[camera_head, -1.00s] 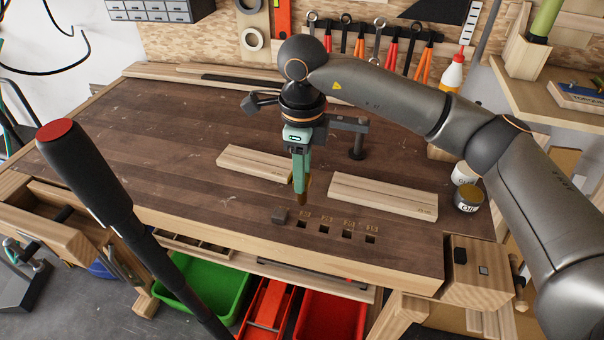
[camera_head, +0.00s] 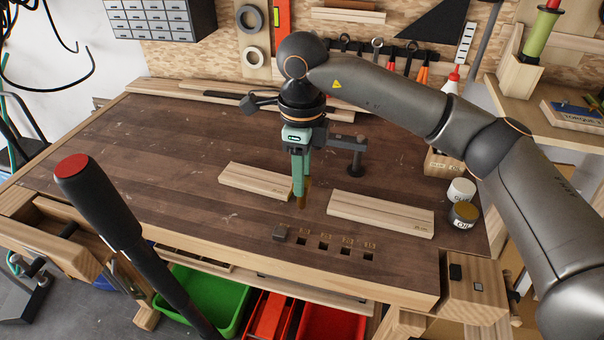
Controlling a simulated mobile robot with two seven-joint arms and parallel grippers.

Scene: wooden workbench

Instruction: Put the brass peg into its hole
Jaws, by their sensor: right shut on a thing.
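My right gripper (camera_head: 300,183), with green fingers, points down over the middle of the bench and is shut on the brass peg (camera_head: 301,202). The peg is mostly hidden by the fingers; its lower end shows below them, roughly upright. A row of several dark square holes (camera_head: 323,246) lies near the bench's front edge, with small brass-coloured markings behind them, too small to read. My left gripper is not in view.
Pale wooden boards lie to the left (camera_head: 256,181) and right (camera_head: 380,213) of the gripper. The bench's left half is mostly clear.

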